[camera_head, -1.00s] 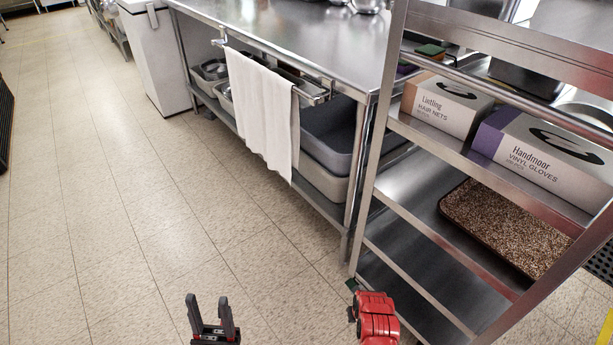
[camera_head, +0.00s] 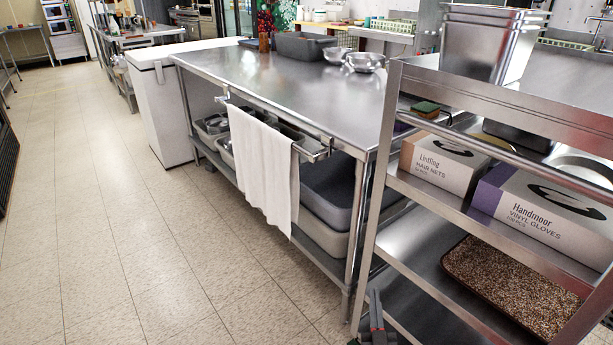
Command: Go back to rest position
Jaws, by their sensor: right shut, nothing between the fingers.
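My right gripper (camera_head: 374,297) shows at the bottom edge, right of centre. Its dark fingers point up and are together, with nothing seen between them. It appears in front of the lower part of the steel shelf rack (camera_head: 438,258); I cannot tell whether it touches the rack. My left gripper is not in view.
A steel table (camera_head: 280,75) with a white towel (camera_head: 262,165) on its rail stands in the middle. The rack at right holds a hair nets box (camera_head: 440,165) and a vinyl gloves box (camera_head: 545,215). The tiled floor (camera_head: 110,230) at left is clear.

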